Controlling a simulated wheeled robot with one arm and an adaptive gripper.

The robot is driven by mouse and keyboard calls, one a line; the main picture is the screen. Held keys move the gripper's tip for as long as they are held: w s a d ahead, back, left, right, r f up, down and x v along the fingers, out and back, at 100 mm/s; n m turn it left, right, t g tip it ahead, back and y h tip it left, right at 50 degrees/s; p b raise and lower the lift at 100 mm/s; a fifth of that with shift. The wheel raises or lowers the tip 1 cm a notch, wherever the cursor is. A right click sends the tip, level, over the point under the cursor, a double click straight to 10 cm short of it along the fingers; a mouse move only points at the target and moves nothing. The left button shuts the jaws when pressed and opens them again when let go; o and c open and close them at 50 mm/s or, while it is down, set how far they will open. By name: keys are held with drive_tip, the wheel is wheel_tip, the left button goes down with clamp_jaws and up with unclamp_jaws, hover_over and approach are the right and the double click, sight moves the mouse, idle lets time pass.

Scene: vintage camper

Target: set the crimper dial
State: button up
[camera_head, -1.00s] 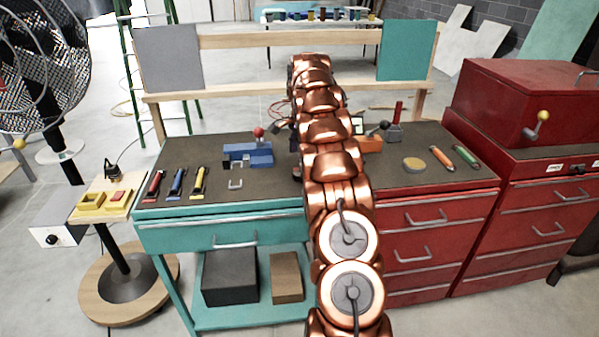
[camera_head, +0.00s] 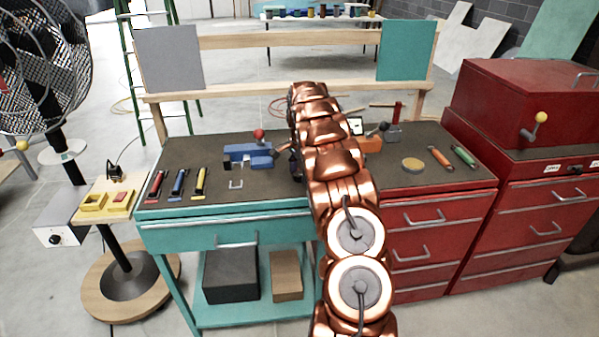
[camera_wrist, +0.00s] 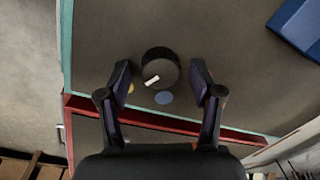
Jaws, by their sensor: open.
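The dial (camera_wrist: 161,64), a round black knob with a short white pointer mark, shows in the wrist view on the dark worktop. The pointer mark aims toward the lower left of the knob's face. A blue dot (camera_wrist: 164,97) and a yellow dot (camera_wrist: 130,88) lie on the surface near it. My gripper (camera_wrist: 160,74) is open, with one dark finger on each side of the dial and gaps to the knob. In the head view my copper arm hides the dial and most of the gripper.
On the bench (camera_head: 223,197) stand a blue tool with a red ball (camera_head: 247,152), several coloured-handled tools at left, and an orange tool (camera_head: 369,145) and tan disc (camera_head: 413,164) at right. A red cabinet (camera_head: 530,180) stands right; a caged fan (camera_head: 42,70) stands left.

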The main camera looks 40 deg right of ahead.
drive_tip(key=c, duration=1.1)
drive_tip(key=shift+c, duration=0.2)
drive_tip(key=shift+f+n+b, duration=0.1)
drive_tip(key=shift+n+b, duration=0.2)
drive_tip(key=shift+b, duration=0.05)
drive_tip(key=shift+f+n+b, duration=0.1)
drive_tip(key=shift+n+b, duration=0.4)
drive_tip(key=shift+b, duration=0.05)
drive_tip(key=n+b, duration=0.1)
drive_tip(key=n, duration=0.1)
drive_tip(key=shift+w+n+b, duration=0.1)
drive_tip(key=shift+n+b, duration=0.2)
drive_tip(key=shift+b, duration=0.1)
drive_tip(key=n+b, duration=0.1)
drive_tip(key=n, duration=0.2)
drive_tip(key=shift+n, duration=0.3)
drive_tip(key=shift+n+y+b, duration=0.3)
drive_tip(key=shift+n+b, duration=0.3)
drive_tip(key=shift+n, duration=1.3)
